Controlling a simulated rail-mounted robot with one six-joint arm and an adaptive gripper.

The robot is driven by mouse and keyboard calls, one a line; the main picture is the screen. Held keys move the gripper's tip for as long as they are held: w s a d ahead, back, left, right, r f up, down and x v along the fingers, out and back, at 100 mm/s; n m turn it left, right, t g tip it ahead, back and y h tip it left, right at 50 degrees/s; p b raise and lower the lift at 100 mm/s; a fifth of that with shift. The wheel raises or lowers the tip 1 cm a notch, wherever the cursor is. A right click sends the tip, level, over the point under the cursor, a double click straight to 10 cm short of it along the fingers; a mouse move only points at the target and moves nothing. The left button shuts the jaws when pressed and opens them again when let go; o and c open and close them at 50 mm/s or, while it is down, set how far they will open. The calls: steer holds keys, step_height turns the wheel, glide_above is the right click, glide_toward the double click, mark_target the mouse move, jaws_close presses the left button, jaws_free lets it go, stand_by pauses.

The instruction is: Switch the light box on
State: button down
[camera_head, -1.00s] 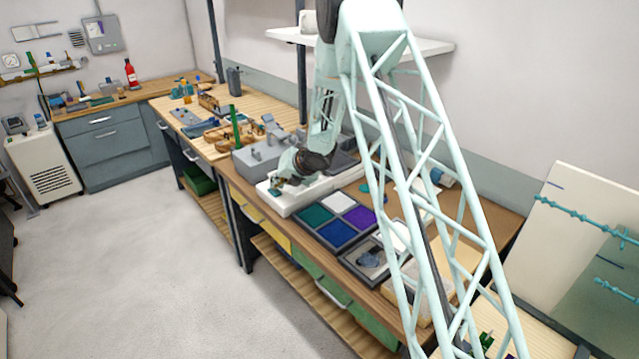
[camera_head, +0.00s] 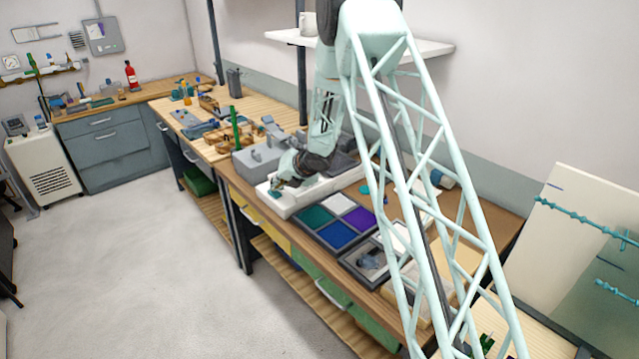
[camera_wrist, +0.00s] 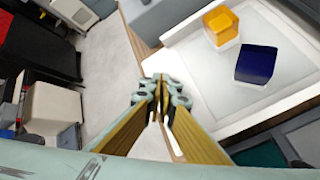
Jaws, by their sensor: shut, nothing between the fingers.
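The light box (camera_head: 308,202) is a low white box with a pale top, standing on the bench. In the wrist view its top (camera_wrist: 225,85) fills the right side and bears an orange block (camera_wrist: 221,25) and a dark blue block (camera_wrist: 256,64). My gripper (camera_wrist: 158,82) is shut and empty, its fingertips together beside the box's left edge. In the head view my gripper (camera_head: 275,188) is at the box's near left corner. I cannot tell whether it touches the box. No switch can be made out, and I cannot tell whether the box is lit.
A dark tray of coloured squares (camera_head: 311,231) lies just right of the light box. A grey box (camera_head: 258,160) stands behind it to the left. The floor (camera_head: 150,250) in front of the bench is clear.

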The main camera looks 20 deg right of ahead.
mark_target(276, 193)
steer(key=shift+f+b, duration=0.45)
steer(key=shift+b, duration=0.3)
stand_by(0.3)
steer(key=shift+r, duration=0.55)
stand_by(0.7)
steer(key=shift+r+p, duration=1.35)
steer(key=shift+r, duration=1.55)
